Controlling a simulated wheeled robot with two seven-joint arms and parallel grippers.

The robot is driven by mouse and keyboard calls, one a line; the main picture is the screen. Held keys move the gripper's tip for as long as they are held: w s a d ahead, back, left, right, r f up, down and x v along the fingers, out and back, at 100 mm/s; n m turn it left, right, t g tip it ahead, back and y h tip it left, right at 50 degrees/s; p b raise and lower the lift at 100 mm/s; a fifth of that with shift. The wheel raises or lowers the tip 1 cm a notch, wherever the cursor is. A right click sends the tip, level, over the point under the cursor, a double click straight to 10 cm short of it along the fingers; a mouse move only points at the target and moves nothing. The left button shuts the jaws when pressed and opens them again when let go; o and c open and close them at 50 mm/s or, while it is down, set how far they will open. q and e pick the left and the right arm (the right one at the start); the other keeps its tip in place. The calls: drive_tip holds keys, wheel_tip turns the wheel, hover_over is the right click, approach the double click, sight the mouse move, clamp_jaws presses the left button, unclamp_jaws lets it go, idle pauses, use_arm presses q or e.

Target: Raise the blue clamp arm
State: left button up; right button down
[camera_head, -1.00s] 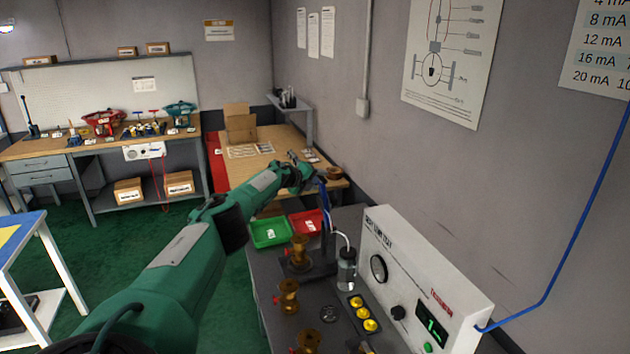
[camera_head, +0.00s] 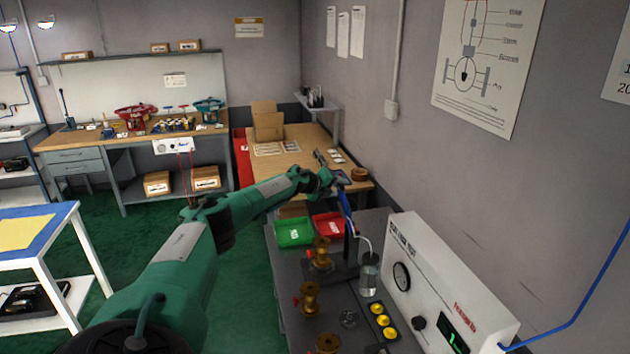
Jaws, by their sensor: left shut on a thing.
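The blue clamp arm (camera_head: 347,210) stands steeply, close to upright, above a dark post at the back of the grey test bench. It leans slightly, with its top toward the left. My left gripper (camera_head: 338,181) is at the upper end of the blue clamp arm and is shut on it. The fingers are small and partly hidden in this view. A brass valve body (camera_head: 320,254) with a red part stands on a dark base just in front of the post. My right gripper is out of view.
A green bin (camera_head: 294,233) and a red bin (camera_head: 329,227) sit left of the clamp. A clear jar (camera_head: 369,274) with a tube, yellow round pieces (camera_head: 382,321) and a white test panel (camera_head: 440,290) are on the right. More brass valves (camera_head: 309,298) stand nearer.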

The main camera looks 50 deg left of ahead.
use_arm(q)
drive_tip(key=v, duration=1.1)
drive_tip(key=shift+r+b, duration=0.4)
drive_tip(key=shift+r, duration=0.05)
drive_tip(key=shift+w+d, duration=0.1)
drive_tip(key=shift+w, duration=0.1)
